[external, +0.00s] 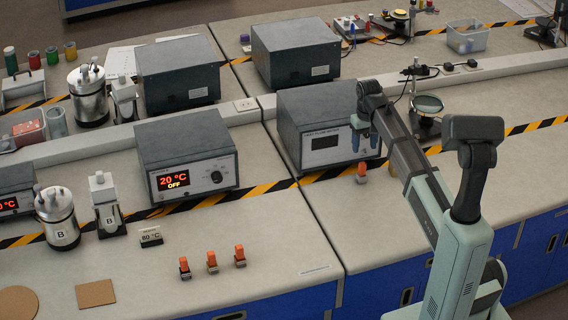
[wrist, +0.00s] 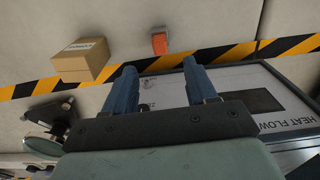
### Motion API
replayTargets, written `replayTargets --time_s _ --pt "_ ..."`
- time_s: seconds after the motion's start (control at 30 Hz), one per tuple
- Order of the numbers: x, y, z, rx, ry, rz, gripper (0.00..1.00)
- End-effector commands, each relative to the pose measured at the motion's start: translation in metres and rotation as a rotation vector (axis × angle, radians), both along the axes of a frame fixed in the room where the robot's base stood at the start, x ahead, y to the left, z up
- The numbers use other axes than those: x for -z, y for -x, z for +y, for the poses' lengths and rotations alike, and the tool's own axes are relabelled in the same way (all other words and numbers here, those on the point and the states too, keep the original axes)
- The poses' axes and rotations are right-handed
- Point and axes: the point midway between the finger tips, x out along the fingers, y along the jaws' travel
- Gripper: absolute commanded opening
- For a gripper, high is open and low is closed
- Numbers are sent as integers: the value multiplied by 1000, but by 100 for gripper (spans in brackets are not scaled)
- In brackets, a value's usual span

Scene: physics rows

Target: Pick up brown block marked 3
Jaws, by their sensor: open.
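A brown box-shaped block (wrist: 80,66) with a white label on top shows in the wrist view, at upper left beside the striped tape. My gripper (external: 365,149) is open and empty, in front of the heat flow unit. In the wrist view its two blue fingers (wrist: 160,67) are apart, with the brown block to their left and not between them.
A small orange-topped piece (wrist: 160,43) stands beyond the fingertips; it also shows in the external view (external: 361,172). The heat flow unit (external: 325,138) is close behind my gripper. A round-plated stand (external: 427,106) is to the right.

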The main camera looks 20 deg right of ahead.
Motion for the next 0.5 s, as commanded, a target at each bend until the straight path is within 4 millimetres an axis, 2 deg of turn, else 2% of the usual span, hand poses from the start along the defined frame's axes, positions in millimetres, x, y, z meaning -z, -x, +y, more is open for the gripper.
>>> replayTargets --time_s 0.03,0.1,0.37,0.47,0.5 --pt "0 0 0 0 0 0 58" --pt "0 0 0 0 0 0 64" --pt "0 -1 -3 -4 2 -4 64" --pt "2 -5 -20 -33 16 -25 64" --pt "4 -8 -32 -55 27 -39 64"
